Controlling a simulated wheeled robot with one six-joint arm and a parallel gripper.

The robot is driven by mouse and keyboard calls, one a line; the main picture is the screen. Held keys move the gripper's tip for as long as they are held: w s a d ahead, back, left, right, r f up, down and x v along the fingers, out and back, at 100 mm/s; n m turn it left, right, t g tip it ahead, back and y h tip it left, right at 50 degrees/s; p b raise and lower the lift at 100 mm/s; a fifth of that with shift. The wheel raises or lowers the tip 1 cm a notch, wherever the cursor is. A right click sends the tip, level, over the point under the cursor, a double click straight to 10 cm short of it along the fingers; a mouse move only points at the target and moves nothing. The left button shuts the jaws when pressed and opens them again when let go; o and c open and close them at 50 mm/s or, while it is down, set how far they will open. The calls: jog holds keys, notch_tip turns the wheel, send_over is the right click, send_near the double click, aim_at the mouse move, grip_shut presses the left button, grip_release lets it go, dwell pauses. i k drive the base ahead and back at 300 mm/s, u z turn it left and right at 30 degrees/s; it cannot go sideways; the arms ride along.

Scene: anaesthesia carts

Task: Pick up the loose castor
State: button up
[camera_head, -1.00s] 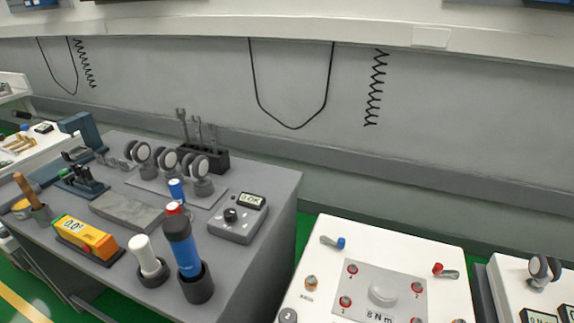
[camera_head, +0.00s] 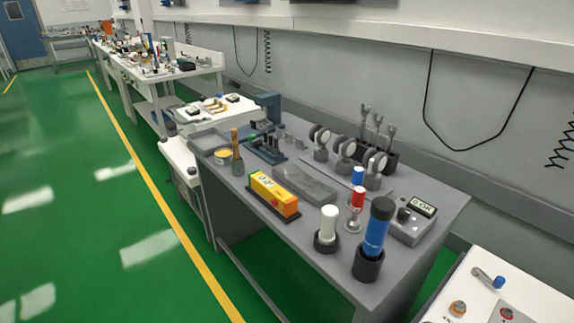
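Three castors with grey wheels stand in a row on a flat plate at the back of the grey bench: a left one (camera_head: 320,142), a middle one (camera_head: 345,154) and a right one (camera_head: 374,169). I cannot tell whether any of these is the loose castor. No castor shows on the visible part of the white cart (camera_head: 530,294) at the lower right. My gripper is not in view.
The grey bench (camera_head: 400,262) carries a yellow gauge (camera_head: 273,194), a blue tool in a black holder (camera_head: 374,240), a white-topped tool (camera_head: 328,228) and a display box (camera_head: 412,222). Green floor (camera_head: 110,215) with a yellow line lies open at left.

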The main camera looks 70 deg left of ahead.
aim_at(374, 163)
jog(key=u, duration=2.05)
